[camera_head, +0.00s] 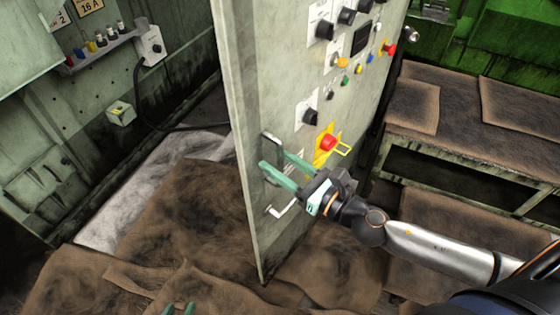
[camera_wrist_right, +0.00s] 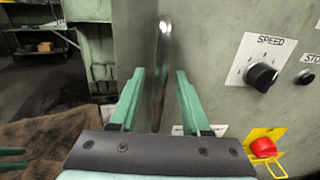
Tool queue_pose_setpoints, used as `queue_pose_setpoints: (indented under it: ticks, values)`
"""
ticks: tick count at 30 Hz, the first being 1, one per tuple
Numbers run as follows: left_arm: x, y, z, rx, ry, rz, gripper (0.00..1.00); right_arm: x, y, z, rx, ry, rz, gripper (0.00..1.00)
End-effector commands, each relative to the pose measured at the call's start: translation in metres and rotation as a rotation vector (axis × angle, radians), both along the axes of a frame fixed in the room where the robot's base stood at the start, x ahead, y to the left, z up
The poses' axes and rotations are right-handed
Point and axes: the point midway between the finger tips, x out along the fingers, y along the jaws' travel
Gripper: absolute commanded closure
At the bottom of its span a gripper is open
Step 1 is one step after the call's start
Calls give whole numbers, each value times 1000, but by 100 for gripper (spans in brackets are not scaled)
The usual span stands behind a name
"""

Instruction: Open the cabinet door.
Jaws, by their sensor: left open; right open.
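The cabinet door (camera_head: 245,110) is an upright grey-green panel with controls on its face. Its free left edge stands apart from the green wall on the left, with floor visible between. A metal bar handle (camera_head: 283,209) is fixed near that edge; it stands vertical in the right wrist view (camera_wrist_right: 164,45). My right gripper (camera_head: 276,158) is open at the handle, its green fingers on either side of the bar, with gaps visible in the wrist view (camera_wrist_right: 160,76). My left gripper (camera_head: 178,309) shows only its green fingertips at the bottom, apart and empty.
A red emergency button (camera_head: 328,142) on a yellow plate sits right of the handle, with knobs above. A brown-topped bench (camera_head: 455,105) stands at right. Brown sheets (camera_head: 190,215) cover the floor. A small shelf (camera_head: 100,50) with bottles is on the left wall.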

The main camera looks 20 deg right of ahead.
Motion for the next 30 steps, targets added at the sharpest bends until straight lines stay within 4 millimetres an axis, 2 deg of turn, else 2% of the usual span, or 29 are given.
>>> queue_pose_setpoints:
  ticks: [7,24,30]
  values:
    - [0,0,-5,0,2,-1,50,-8,-4,-2,0,1,-1,53]
    - [5,-3,-24,-3,-11,-10,50,-65,-32,-4,0,4,-1,53]
    - [-2,0,-38,2,1,-7,50,-81,-40,-4,3,1,-2,53]
